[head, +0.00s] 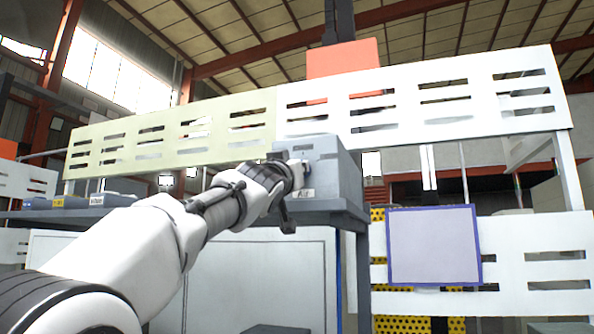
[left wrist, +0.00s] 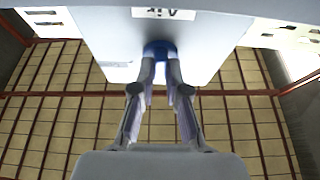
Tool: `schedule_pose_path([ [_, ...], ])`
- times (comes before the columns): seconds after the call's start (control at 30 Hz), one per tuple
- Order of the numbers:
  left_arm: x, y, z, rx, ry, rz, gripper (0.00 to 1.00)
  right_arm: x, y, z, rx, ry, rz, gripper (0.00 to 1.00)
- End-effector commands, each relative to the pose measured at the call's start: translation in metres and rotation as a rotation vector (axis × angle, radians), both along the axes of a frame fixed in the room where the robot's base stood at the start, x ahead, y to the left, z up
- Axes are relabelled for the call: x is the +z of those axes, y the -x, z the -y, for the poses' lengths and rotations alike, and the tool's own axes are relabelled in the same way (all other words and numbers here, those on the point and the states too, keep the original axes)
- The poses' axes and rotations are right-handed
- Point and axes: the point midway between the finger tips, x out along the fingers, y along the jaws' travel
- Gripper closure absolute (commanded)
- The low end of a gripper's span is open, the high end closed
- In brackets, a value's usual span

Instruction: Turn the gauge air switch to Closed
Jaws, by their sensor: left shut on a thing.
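The grey gauge box (head: 338,175) stands at the end of a dark bench, with a small "Air" label (head: 304,194) on its face. The label also shows upside down in the left wrist view (left wrist: 164,13). Below it in that view is a dark blue switch knob (left wrist: 159,47) on the pale panel. My left gripper (head: 297,174) is at the box's front face. In the left wrist view its fingers (left wrist: 160,64) are closed around the knob. The gripper hides the knob in the head view, and I cannot read the knob's position. My right gripper is in neither view.
Other grey boxes with labels (head: 92,200) stand farther left on the bench. A slotted pale guard panel (head: 340,122) runs behind the box. A blue-framed grey board (head: 433,245) is at the lower right. A white cabinet (head: 255,280) is under the bench.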

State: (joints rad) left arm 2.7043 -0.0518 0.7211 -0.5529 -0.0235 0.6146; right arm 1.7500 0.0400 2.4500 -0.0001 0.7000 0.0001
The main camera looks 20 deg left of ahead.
Motion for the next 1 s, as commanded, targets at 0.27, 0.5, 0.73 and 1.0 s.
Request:
schedule_pose_path([
  [0.27, 0.004, 0.002, 0.0, -0.002, 0.002, 0.007, 0.69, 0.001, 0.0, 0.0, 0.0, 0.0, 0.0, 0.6],
  [0.5, 0.002, 0.001, 0.0, -0.001, 0.001, 0.003, 0.61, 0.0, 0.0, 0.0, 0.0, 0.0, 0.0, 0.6],
  [0.73, 0.001, 0.0, 0.0, -0.001, 0.0, 0.001, 0.61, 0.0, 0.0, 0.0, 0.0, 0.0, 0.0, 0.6],
  [1.0, 0.005, 0.0, -0.001, 0.0, -0.084, 0.001, 0.61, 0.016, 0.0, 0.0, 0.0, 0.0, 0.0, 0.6],
])
